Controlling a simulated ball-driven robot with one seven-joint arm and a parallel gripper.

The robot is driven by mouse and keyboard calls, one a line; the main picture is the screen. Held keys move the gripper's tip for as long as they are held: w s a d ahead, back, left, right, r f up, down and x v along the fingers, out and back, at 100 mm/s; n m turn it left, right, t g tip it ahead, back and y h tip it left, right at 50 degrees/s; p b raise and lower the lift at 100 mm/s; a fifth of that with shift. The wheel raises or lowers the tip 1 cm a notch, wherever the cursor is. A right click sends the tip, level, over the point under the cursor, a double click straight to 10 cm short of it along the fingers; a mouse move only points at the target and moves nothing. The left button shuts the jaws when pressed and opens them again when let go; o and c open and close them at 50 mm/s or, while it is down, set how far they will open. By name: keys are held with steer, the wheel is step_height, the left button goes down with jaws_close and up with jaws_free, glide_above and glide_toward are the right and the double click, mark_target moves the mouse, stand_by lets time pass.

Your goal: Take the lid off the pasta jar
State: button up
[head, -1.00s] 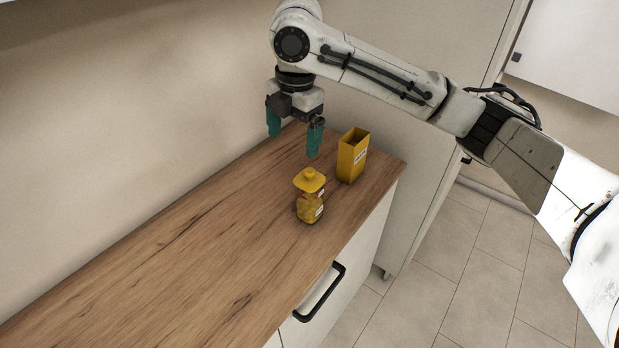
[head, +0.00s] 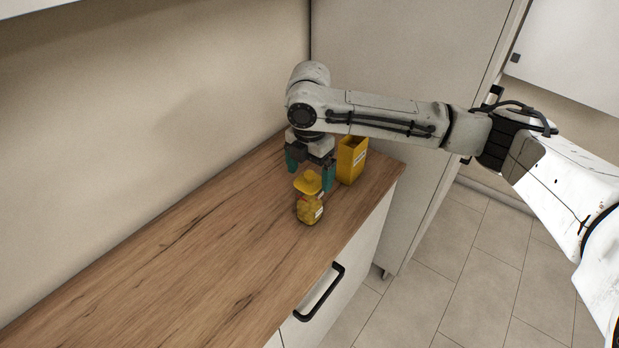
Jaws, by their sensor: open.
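The pasta jar (head: 310,210) stands upright on the wooden counter, a small see-through jar with yellowish contents and a white label. Its yellow lid (head: 306,185) with a knob on top sits on the jar. My gripper (head: 310,179) is open, pointing down, with teal fingers. It is low, right at the jar's far side, with one finger to the left behind the lid and the other just right of it. The lid shows in front of the gap between the fingers. Whether the fingers touch the lid, I cannot tell.
An open yellow box (head: 352,160) with a white label stands just behind and right of the jar, close to the right finger. The wooden counter (head: 190,255) is clear on the left and front. A wall runs along its back.

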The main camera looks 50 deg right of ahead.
steer(key=shift+f, duration=0.35)
steer(key=shift+c, duration=0.2)
steer(key=c, duration=1)
